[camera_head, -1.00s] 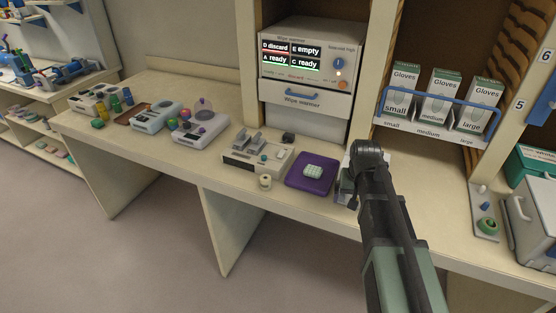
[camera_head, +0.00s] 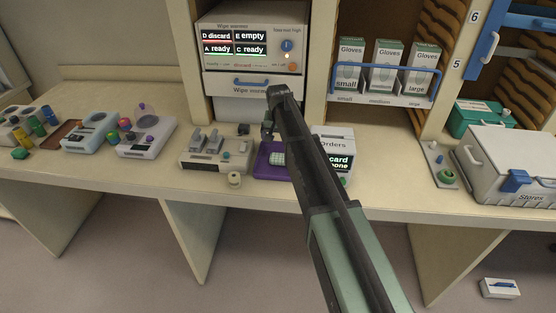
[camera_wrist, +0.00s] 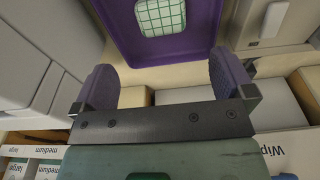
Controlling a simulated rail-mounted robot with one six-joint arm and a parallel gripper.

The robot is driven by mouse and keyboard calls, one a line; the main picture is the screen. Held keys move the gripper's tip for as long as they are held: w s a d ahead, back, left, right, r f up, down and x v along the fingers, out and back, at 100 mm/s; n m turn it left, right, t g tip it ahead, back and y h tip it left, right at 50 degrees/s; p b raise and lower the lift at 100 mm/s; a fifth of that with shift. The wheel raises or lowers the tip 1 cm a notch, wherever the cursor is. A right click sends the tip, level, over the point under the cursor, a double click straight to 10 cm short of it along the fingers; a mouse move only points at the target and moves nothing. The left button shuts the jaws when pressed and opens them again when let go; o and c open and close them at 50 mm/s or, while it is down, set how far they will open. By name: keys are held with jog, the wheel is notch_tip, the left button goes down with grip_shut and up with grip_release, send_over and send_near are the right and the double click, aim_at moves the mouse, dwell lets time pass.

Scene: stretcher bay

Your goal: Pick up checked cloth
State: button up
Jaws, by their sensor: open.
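The checked cloth (camera_head: 277,158) is a small, pale green folded pad with a grid pattern. It lies on a purple tray (camera_head: 262,171) on the counter; my arm hides part of both in the head view. In the wrist view the cloth (camera_wrist: 160,16) lies on the purple tray (camera_wrist: 180,48) at the top of the picture, beyond the fingertips. My gripper (camera_wrist: 165,80) is open with nothing between its two purple-grey pads. In the head view my gripper (camera_head: 268,130) is above the back of the tray, mostly hidden by my own wrist.
An Orders box (camera_head: 335,146) stands close to the tray's right. Glove boxes (camera_head: 383,65) stand at the back right.

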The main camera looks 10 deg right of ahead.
aim_at(279, 156)
jog(key=shift+s+f+b, duration=0.1)
jog(key=shift+f+b, duration=0.25)
jog(key=f+b, duration=0.3)
jog(key=w+f+b, duration=0.1)
jog(key=f+b, duration=0.6)
jog(key=shift+w+f, duration=0.2)
jog(key=shift+r, duration=0.2)
jog(key=shift+c, duration=0.2)
jog(key=c, duration=0.9)
jog(key=shift+r, duration=0.1)
notch_tip(279, 156, up, 20)
jog(key=p, duration=2)
